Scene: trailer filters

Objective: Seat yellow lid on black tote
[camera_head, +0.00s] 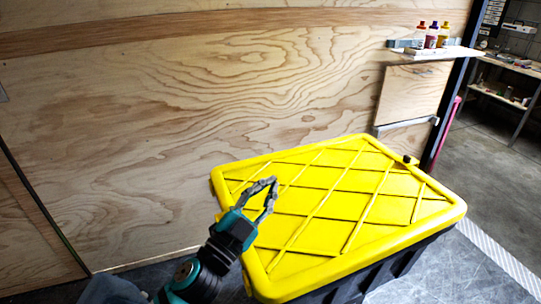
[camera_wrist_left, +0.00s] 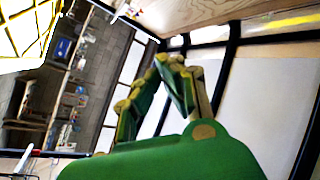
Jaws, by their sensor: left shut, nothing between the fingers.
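The yellow lid (camera_head: 330,195) lies on top of the black tote (camera_head: 385,278) in the head view. It has a raised diamond pattern and covers the whole top of the tote. The lid looks level along its near edge; whether every edge is fully down I cannot tell. My left gripper (camera_head: 272,182) is in front of or above the lid's left part in the head view, with its fingertips together and nothing held. In the left wrist view my left gripper (camera_wrist_left: 165,62) also shows with its fingertips meeting. My right gripper is not in view.
A plywood wall (camera_head: 180,130) stands behind the tote. A small shelf (camera_head: 435,52) with several bottles is on the wall at the upper right. A small black object (camera_head: 407,159) is at the lid's far right edge. Grey floor (camera_head: 495,150) is open at the right.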

